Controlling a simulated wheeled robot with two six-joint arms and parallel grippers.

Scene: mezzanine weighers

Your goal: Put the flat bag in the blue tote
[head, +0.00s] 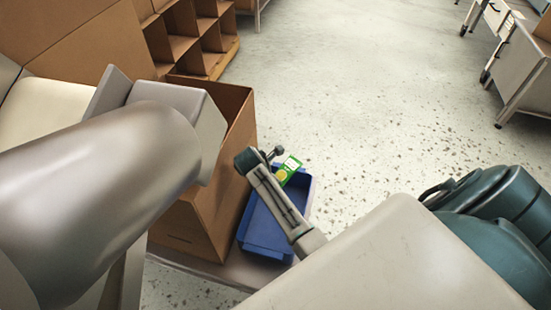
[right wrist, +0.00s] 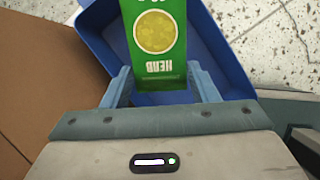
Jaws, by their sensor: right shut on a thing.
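The flat bag (head: 291,167) is green with a yellow round picture and the word HERB in the right wrist view (right wrist: 154,72). My right gripper (head: 267,157) is shut on the bag, which sits between the two fingers (right wrist: 160,92). The blue tote (head: 264,236) is below the bag and gripper in the head view, and its blue walls (right wrist: 101,52) surround the bag in the right wrist view. I cannot tell how high the bag is above the tote floor. My left arm crosses the left of the head view; its gripper is not seen.
A tall open cardboard box (head: 222,165) stands directly left of the tote. A cardboard compartment rack (head: 190,38) is behind it. A teal object (head: 495,215) is at the right. A grey cart (head: 522,80) stands far right; open speckled floor lies between.

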